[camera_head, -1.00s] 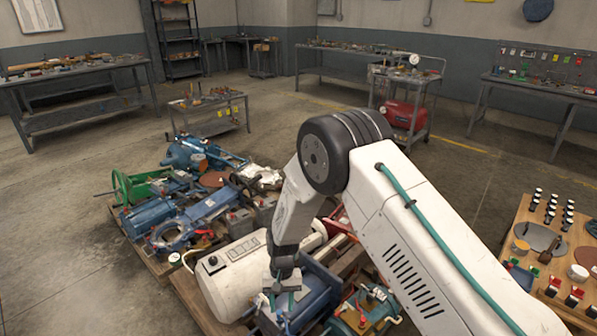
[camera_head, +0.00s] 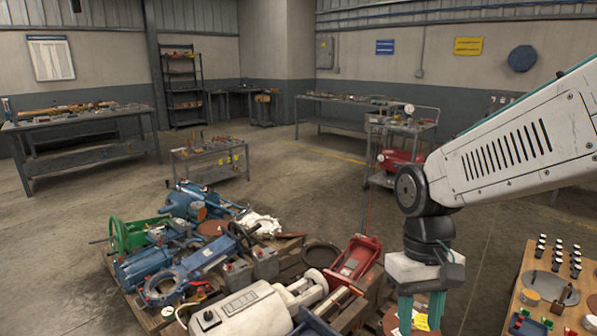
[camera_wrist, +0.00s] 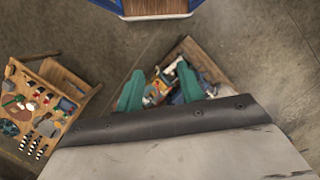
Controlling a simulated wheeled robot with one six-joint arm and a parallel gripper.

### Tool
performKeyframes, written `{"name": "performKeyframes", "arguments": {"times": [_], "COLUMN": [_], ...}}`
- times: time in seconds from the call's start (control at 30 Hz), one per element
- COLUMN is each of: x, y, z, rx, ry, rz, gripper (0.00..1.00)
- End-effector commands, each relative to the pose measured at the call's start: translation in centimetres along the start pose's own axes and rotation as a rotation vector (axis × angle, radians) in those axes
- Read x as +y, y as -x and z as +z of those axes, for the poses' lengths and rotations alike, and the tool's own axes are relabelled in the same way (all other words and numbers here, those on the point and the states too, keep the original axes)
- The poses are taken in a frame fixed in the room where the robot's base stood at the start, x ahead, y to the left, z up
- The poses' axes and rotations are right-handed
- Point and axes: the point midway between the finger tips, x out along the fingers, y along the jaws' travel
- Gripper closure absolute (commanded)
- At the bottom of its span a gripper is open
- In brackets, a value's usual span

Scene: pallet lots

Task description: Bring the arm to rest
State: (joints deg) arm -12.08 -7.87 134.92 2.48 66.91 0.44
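My gripper (camera_head: 421,311) hangs pointing down at the lower right of the head view, below my raised white arm. Its two teal fingers stand apart. In the wrist view my gripper (camera_wrist: 160,92) also shows the fingers apart, with nothing seen held between them. Below the fingers in the wrist view lies part of a wooden pallet (camera_wrist: 205,62) with jumbled parts, seen in the gap. The ends of the fingers are cut off at the bottom of the head view.
A pallet heaped with blue machines, a green-wheeled device (camera_head: 128,235), a cream motor (camera_head: 245,315) and a red frame (camera_head: 355,258) fills the lower middle. A wooden table (camera_head: 530,262) with small items stands at right. A low metal table (camera_head: 210,163) stands behind; floor between is clear.

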Motion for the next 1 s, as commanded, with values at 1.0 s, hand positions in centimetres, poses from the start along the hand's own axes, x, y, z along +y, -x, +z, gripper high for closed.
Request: {"name": "performKeyframes", "arguments": {"times": [1.0], "x": [5.0], "y": [4.3], "z": [13.3], "rx": [0.361], "ry": [-0.183], "rz": [0.024], "gripper": [0.62]}}
